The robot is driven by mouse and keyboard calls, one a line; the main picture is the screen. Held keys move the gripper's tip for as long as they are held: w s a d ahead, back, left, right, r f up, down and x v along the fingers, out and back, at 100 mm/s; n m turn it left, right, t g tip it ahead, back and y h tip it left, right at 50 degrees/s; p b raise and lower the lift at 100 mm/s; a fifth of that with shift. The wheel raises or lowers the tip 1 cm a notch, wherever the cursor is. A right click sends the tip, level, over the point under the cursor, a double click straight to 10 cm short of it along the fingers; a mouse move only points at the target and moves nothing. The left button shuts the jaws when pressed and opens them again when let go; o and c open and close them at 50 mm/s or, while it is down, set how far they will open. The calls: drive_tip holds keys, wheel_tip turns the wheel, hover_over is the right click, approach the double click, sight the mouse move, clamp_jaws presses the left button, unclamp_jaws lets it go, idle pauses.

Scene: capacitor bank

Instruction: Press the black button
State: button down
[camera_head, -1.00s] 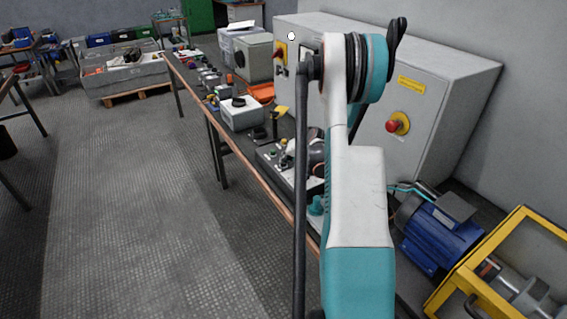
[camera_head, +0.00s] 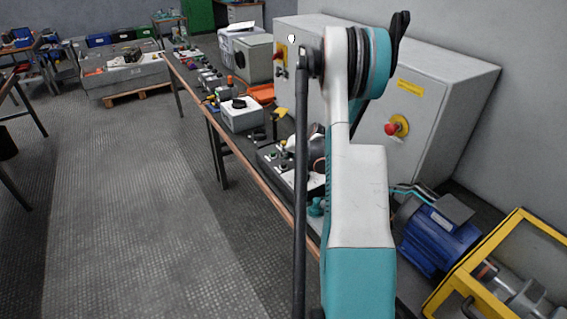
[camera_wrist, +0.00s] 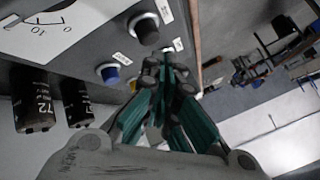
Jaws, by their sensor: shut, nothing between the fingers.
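In the wrist view a grey panel fills the upper left. A black round button (camera_wrist: 145,28) in a pale ring sits on it, beside a small white label. A blue button (camera_wrist: 108,72) is lower left of it. My gripper (camera_wrist: 168,60), with teal fingers, is shut and empty, its tips pointing at the panel just below and right of the black button. I cannot tell whether they touch the panel. In the head view the panel (camera_head: 268,154) lies on the bench, partly hidden by my arm; the black button cannot be picked out there.
A gauge (camera_wrist: 50,28) and two dark capacitors (camera_wrist: 34,112) are left in the wrist view. On the bench stand a grey box with a black knob (camera_head: 241,115) and a large cabinet with a red button (camera_head: 391,128). A blue motor (camera_head: 437,236) is at right.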

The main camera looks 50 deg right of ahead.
drive_tip(key=shift+r, duration=0.1)
drive_tip(key=shift+r+p, duration=1.25)
drive_tip(key=shift+r, duration=1.2)
